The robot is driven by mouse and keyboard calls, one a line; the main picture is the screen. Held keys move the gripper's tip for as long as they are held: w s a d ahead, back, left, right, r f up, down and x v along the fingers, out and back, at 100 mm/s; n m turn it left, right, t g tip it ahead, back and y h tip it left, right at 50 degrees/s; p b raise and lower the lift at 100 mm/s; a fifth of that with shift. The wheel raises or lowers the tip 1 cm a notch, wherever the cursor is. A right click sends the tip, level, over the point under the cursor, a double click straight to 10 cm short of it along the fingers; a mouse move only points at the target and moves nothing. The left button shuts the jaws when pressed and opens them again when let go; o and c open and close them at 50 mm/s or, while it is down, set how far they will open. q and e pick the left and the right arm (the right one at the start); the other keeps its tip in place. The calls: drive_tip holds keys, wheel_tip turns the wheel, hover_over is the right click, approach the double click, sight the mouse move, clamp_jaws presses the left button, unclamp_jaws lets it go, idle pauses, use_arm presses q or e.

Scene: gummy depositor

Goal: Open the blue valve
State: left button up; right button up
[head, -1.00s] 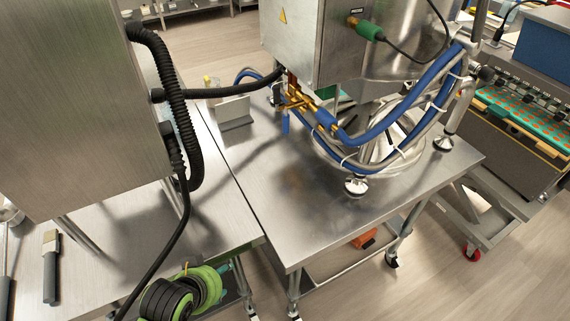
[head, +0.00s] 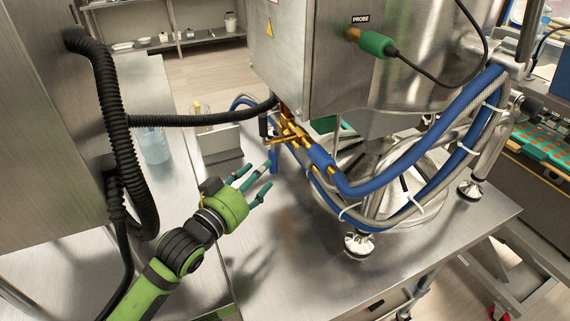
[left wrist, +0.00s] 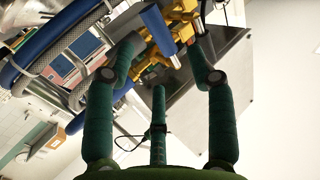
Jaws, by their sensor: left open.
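The blue valve handle (head: 274,162) hangs down from the brass valve fittings (head: 290,134) under the steel control box. In the left wrist view a blue handle (left wrist: 157,29) shows beside the yellow brass fittings (left wrist: 180,25), at the top between my fingers. My left gripper (head: 257,178) is open, its green fingers spread and empty. It is just left of and below the blue handle in the head view, with the fingertips close to it; I cannot tell whether they touch. It also shows in the left wrist view (left wrist: 163,62). My right gripper is not in view.
Thick blue hoses (head: 400,172) loop from the fittings around the steel vessel. A black corrugated hose (head: 190,119) crosses above my left gripper. A steel plate stand (head: 220,143) and a clear bottle (head: 154,146) stand at the left. The front tabletop (head: 290,260) is clear.

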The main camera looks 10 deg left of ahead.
sight(273, 161)
use_arm(q)
drive_tip(key=p+x, duration=0.1)
drive_tip(key=x, duration=0.5)
drive_tip(key=shift+w+d+p, duration=0.15)
drive_tip(key=shift+w+p, duration=0.15)
drive_tip(key=shift+p, duration=0.1)
drive_tip(key=shift+w+f, duration=0.15)
drive_tip(key=shift+w, duration=0.05)
drive_tip(key=shift+c, duration=0.4)
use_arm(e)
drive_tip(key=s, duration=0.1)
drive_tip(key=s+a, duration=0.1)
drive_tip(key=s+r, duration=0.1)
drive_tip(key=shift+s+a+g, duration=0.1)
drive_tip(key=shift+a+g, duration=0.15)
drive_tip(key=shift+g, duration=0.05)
use_arm(q)
clamp_jaws()
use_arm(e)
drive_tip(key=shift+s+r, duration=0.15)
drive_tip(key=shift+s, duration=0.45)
